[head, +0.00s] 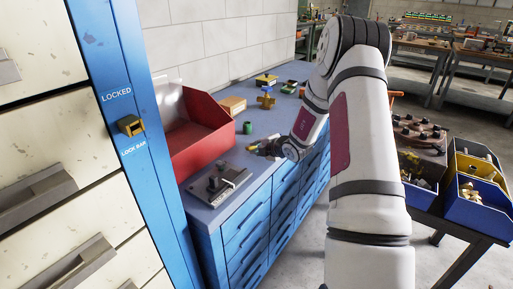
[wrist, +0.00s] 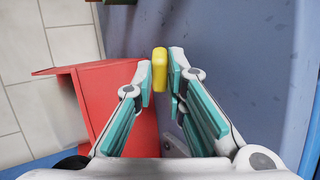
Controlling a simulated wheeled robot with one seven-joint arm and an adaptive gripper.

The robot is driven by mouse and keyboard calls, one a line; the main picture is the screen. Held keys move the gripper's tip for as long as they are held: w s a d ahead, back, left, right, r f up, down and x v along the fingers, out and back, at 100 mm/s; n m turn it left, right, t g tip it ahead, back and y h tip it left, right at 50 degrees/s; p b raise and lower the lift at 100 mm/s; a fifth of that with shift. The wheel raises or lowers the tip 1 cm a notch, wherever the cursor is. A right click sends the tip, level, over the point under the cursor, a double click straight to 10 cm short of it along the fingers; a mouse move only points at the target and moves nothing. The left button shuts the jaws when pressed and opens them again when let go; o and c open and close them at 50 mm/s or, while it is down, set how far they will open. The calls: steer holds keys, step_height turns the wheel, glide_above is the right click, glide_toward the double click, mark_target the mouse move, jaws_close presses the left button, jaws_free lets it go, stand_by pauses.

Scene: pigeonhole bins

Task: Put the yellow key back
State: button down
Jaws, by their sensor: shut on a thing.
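The yellow key (wrist: 159,68) shows in the wrist view as a small rounded yellow piece between the tips of my gripper (wrist: 160,80). My gripper is shut on it. In the head view my gripper (head: 262,147) is above the blue cabinet top, to the right of the red bin, and the key is hard to make out. A dark plate with raised fittings (head: 216,186) lies on the near end of the cabinet top. A brass-coloured block (head: 131,125) sits on the blue post between the words LOCKED and LOCK BAR.
The open red bin (head: 203,142) stands left of my gripper. Blue and yellow bins (head: 480,208) stand at the right.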

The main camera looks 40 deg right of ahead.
steer(key=shift+f, duration=0.1)
steer(key=c, duration=1.5)
jaws_free()
steer(key=shift+c, duration=0.2)
steer(key=v, duration=1.2)
